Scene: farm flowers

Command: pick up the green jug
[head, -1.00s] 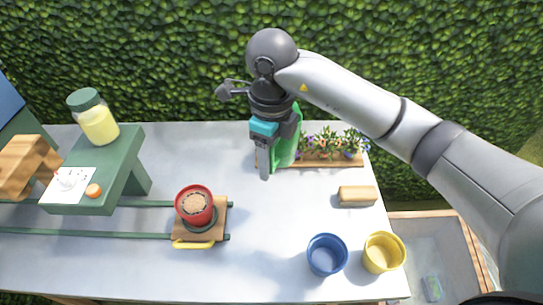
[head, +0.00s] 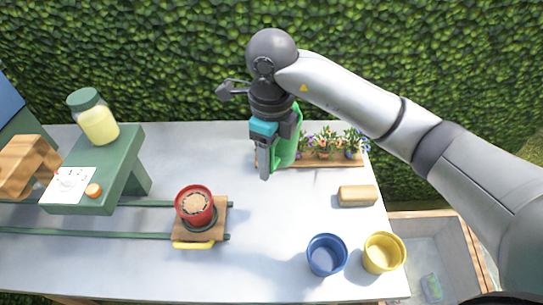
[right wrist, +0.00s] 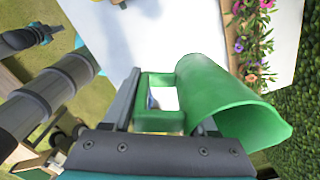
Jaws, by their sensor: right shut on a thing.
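The green jug (head: 287,146) stands at the back of the white table, partly hidden behind my right gripper (head: 264,170). In the right wrist view the jug (right wrist: 222,95) shows its rounded body and a squarish handle. The fingers of my right gripper (right wrist: 155,100) are shut on the handle (right wrist: 158,124). I cannot tell whether the jug's base touches the table. My left gripper is not in the head view.
A wooden tray of potted flowers (head: 345,160) stands right of the jug. A wooden block (head: 357,196), a blue pot (head: 327,255) and a yellow pot (head: 384,253) are at the right. A red pot (head: 194,206) sits on a wooden trolley at left. The table's middle is clear.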

